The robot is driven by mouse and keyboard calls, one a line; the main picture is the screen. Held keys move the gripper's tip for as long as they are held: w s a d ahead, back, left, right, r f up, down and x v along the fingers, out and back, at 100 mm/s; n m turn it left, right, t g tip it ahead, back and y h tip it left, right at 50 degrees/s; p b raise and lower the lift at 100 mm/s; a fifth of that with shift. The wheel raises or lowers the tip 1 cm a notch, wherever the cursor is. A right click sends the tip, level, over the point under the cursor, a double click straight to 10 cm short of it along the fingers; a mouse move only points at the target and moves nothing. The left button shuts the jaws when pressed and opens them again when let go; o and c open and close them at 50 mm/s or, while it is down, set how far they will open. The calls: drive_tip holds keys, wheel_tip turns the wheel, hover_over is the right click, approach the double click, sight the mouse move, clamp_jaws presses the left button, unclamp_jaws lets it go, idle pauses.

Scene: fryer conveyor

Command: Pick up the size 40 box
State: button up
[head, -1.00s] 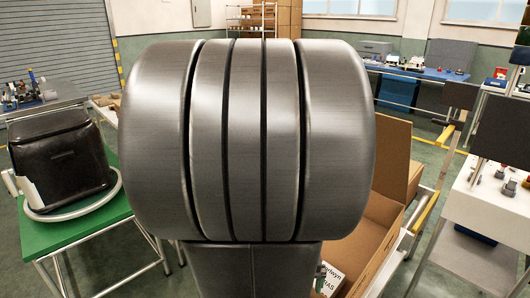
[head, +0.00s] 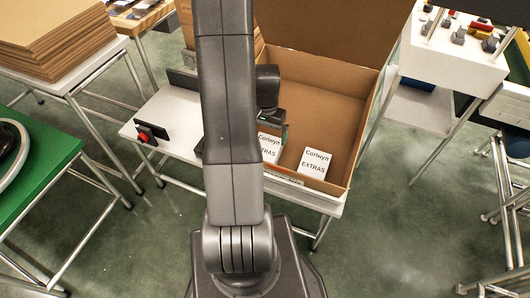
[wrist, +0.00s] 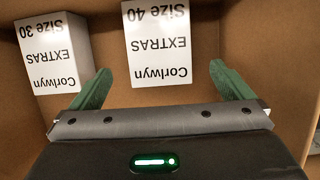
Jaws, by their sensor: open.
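The size 40 box (wrist: 157,42) is white with black print, upside down in the wrist view. It lies ahead of my gripper (wrist: 160,69), between the lines of its two green fingers. The fingers are open and nothing is held; whether they overlap the box in depth is unclear. The size 30 box (wrist: 55,52) stands to its left there. In the head view, my gripper (head: 277,127) is inside the cardboard carton, above the partly hidden left white box (head: 269,148). The other white box (head: 314,163) is to its right.
Stacked cardboard (head: 60,38) and a green table (head: 35,170) are at left.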

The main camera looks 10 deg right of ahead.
sight(266, 148)
wheel_tip(266, 148, down, 10)
drive_tip(key=shift+s+r+b, duration=0.1)
drive_tip(key=shift+s+b, duration=0.05)
drive_tip(key=shift+b, duration=0.3)
drive_tip(key=c, duration=1)
